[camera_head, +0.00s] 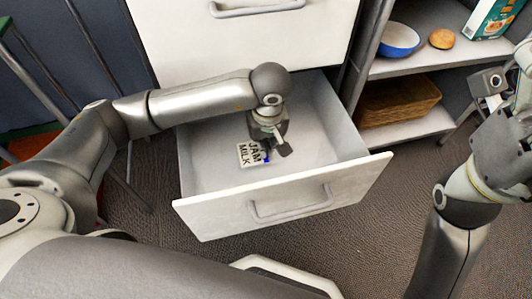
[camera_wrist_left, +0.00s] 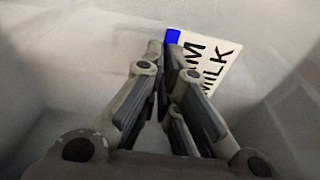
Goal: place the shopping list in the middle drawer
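The shopping list (camera_head: 252,154), a small white card with dark lettering reading JAM and MILK and a blue corner, lies inside the open drawer (camera_head: 320,151). It also shows in the left wrist view (camera_wrist_left: 229,72), just beyond and to the right of my left fingertips, partly hidden by a finger. My left gripper (camera_head: 277,147) is inside the drawer right beside the list, pointing down.
Another closed drawer front (camera_head: 240,40) is above the open one. On the right, a shelf unit holds a blue bowl (camera_head: 399,40), a round bun (camera_head: 442,39), a box (camera_head: 492,18) and a wicker basket (camera_head: 398,101). Carpet (camera_head: 385,215) lies in front.

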